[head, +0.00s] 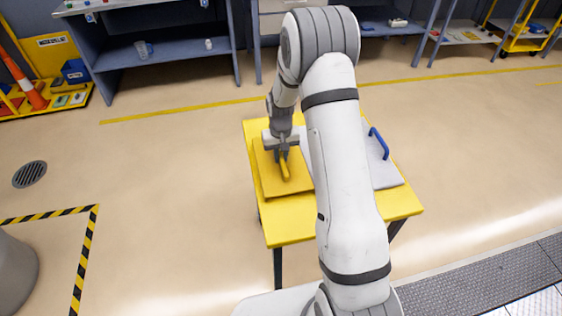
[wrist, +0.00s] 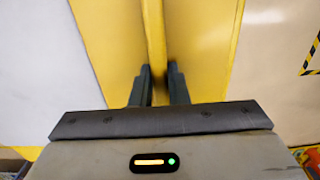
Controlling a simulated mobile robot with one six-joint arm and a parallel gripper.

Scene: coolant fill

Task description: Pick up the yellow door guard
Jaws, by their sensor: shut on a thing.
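The yellow door guard (head: 270,183) is a flat yellow panel with a raised yellow handle (head: 284,168). It lies on the left part of a small yellow table (head: 288,232). My gripper (head: 282,153) is over the panel, with its fingers around the handle. In the wrist view, the two dark fingers of my gripper (wrist: 159,72) are on either side of the yellow handle (wrist: 154,35), and the panel (wrist: 205,50) spreads out beneath. The fingers are shut on the handle. I cannot tell whether the panel touches the table. My arm hides the middle of the table.
A light grey panel with a blue handle (head: 379,143) lies on the table's right side. Blue shelving (head: 165,52) stands along the back. A yellow cart with an orange cone (head: 30,86) is at the back left. The floor left of the table is clear, with a drain (head: 30,174).

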